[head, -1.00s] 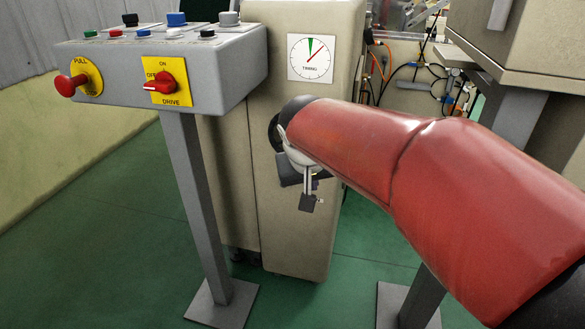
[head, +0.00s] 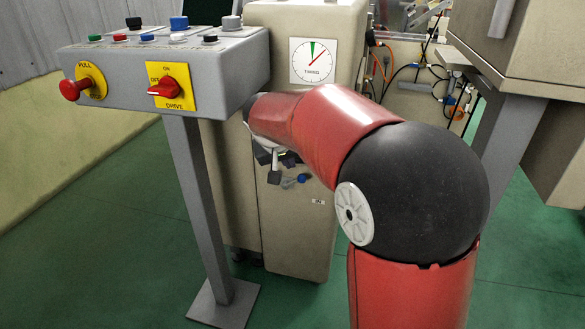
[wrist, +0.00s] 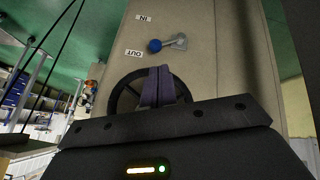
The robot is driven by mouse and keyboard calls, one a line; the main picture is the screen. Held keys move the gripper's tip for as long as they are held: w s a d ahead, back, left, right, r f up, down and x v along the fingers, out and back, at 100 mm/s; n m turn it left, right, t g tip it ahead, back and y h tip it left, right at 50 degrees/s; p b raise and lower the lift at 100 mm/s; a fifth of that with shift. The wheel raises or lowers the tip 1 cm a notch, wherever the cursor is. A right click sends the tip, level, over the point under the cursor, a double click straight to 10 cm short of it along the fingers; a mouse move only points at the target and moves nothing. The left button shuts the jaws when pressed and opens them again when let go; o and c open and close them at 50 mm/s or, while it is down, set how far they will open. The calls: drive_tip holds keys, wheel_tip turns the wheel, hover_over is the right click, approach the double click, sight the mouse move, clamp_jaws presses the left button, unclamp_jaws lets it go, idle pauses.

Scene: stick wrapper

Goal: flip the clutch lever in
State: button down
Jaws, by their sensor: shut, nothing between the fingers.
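The clutch lever, a short grey metal arm (wrist: 179,41) with a blue ball knob (wrist: 155,46), is on the beige machine panel in the wrist view. Its knob points left, closer to the OUT label (wrist: 133,53) than to the IN label (wrist: 142,18). In the head view the blue knob (head: 302,178) shows just right of my gripper (head: 274,177). In the wrist view my gripper (wrist: 158,72) is shut and empty, its fingertips a little below the knob in the picture and apart from it.
A dark handwheel (wrist: 125,95) is behind my fingers in the wrist view. A grey control box (head: 220,75) with a red drive switch stands left of my arm on a post (head: 195,200). A timing dial (head: 313,61) is above the lever.

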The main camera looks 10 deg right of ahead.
sight(299, 179)
drive_tip(key=x, duration=0.9)
drive_tip(key=shift+d+f, duration=0.1)
drive_tip(key=shift+s+d+f+y, duration=0.1)
drive_tip(key=shift+d+y, duration=0.05)
drive_tip(key=shift+y, duration=0.25)
